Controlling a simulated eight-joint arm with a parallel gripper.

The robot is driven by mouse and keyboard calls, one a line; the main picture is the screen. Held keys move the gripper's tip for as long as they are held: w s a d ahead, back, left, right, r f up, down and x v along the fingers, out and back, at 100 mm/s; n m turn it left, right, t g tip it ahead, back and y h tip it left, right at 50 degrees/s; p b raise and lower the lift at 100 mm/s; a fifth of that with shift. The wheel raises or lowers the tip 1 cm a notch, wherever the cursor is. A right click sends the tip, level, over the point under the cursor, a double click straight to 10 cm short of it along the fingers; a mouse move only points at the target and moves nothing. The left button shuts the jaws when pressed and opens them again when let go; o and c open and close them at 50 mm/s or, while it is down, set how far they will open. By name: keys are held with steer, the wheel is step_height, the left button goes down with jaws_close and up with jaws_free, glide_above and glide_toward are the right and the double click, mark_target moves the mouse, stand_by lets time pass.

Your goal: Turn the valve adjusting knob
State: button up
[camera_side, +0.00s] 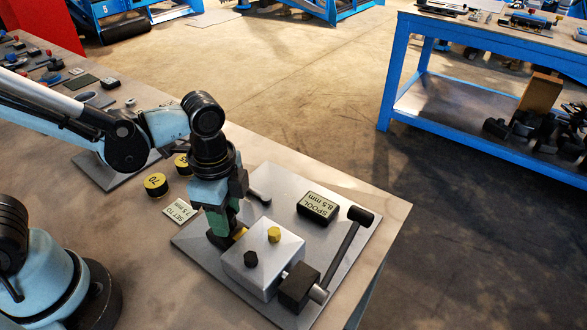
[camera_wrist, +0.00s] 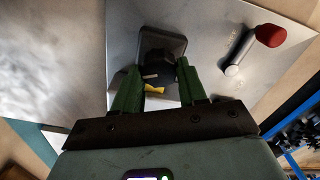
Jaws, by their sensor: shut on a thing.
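My gripper (camera_side: 222,236) points down at the left side of the pale valve block (camera_side: 262,262) on a grey plate. In the wrist view, its green fingers (camera_wrist: 157,84) are on either side of a dark round knob (camera_wrist: 157,70) with a pale mark, and shut on it. A yellow piece (camera_wrist: 154,90) shows just below the knob. In the side view my fingers hide the knob. A dark display (camera_side: 318,208) on the plate reads "SPOOL 8.5 mm", upside down in the picture.
A long lever (camera_side: 341,256) with a black end rises from a dark block (camera_side: 297,287) at the plate's right. A red-ended lever (camera_wrist: 252,50) shows in the wrist view. A "SET TO" card (camera_side: 181,211) and a yellow-topped weight (camera_side: 156,184) lie left of my gripper.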

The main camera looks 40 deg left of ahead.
steer(key=n, duration=0.4)
steer(key=shift+n, duration=0.3)
steer(key=n, duration=0.4)
steer(key=shift+w, duration=0.1)
steer(key=shift+n, duration=0.3)
steer(key=o, duration=1.1)
steer(key=shift+c, duration=0.2)
steer(key=shift+a, duration=0.1)
steer(key=shift+r, duration=0.1)
step_height(320, 180, up, 10)
